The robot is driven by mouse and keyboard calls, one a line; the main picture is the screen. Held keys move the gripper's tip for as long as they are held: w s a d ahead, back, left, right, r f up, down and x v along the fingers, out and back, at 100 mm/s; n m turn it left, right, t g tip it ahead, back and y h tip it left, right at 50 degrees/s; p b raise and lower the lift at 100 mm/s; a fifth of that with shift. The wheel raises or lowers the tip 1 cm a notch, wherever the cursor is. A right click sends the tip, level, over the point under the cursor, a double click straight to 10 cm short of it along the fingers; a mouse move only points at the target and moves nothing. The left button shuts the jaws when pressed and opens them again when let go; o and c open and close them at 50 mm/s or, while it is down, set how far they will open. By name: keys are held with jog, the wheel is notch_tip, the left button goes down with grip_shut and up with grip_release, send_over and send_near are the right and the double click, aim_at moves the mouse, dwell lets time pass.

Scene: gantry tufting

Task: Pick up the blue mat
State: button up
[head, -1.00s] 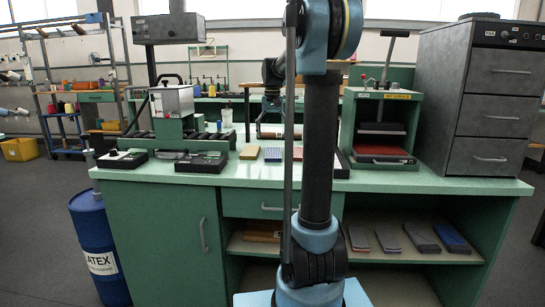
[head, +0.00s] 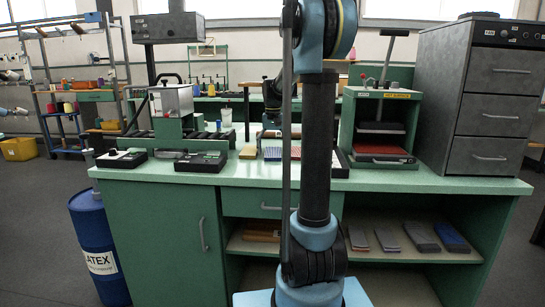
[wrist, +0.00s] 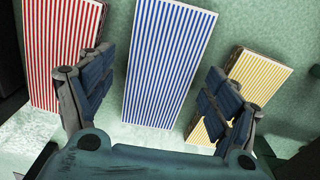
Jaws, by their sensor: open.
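The blue mat, a flat piece with blue and white stripes, lies on the green bench top; in the wrist view the blue mat (wrist: 165,60) is in the middle, between my fingers. In the head view the blue mat (head: 273,154) is on the bench between a yellow and a red mat. My gripper (wrist: 158,68) is open and empty, one finger on either side of the blue mat's width. I cannot tell how high the fingertips are above the bench. In the head view my column partly hides the arm.
A red striped mat (wrist: 60,50) lies left and a yellow striped mat (wrist: 250,88) right in the wrist view, each close to a finger. A green press (head: 381,120) and grey drawers (head: 490,105) stand to the right; a machine with control boxes (head: 201,161) stands left.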

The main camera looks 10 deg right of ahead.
jog(key=c, duration=1.1)
jog(key=shift+r, duration=0.1)
jog(key=shift+c, duration=0.2)
